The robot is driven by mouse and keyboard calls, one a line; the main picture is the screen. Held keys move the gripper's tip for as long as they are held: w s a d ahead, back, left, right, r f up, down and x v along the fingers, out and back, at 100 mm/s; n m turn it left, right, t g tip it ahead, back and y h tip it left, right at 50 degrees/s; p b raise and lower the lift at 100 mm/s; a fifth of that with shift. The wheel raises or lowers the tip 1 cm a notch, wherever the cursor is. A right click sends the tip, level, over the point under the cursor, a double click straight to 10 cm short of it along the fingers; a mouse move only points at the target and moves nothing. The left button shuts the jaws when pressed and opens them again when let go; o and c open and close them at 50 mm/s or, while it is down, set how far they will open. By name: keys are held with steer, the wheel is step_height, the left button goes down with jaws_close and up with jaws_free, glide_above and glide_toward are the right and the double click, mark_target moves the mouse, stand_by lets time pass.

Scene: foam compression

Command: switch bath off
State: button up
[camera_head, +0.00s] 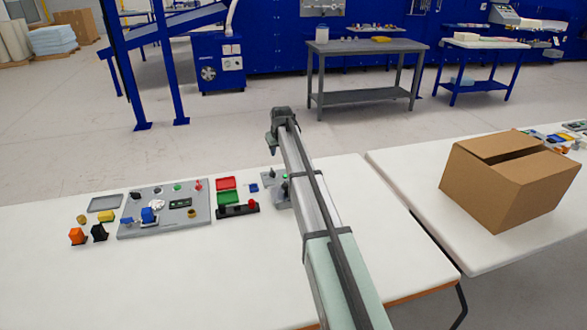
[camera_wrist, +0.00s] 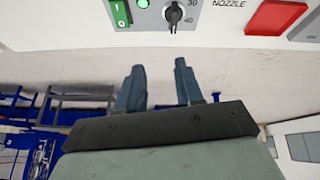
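No label reading "bath" is in view. My gripper (camera_wrist: 159,66) is open and empty, with its two blue-grey fingers apart and clear of the panel. In the head view my gripper (camera_head: 272,146) is at the far end of my arm, above the table's back edge.
In the head view the white table (camera_head: 230,285) bears a grey panel (camera_head: 130,232) with several small parts at left. A cardboard box (camera_head: 500,195) stands on the right table. The front-left tabletop is clear.

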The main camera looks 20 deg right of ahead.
steer(key=s+d+r+m+g, duration=0.1)
steer(key=s+d+m, duration=0.15)
steer(key=d, duration=0.45)
steer(key=shift+n, duration=0.25)
steer(key=x, duration=1.3)
steer(key=shift+s+a+f, duration=0.1)
steer(key=shift+a+f, duration=0.05)
steer(key=shift+f, duration=0.1)
steer(key=shift+c, duration=0.2)
jaws_close()
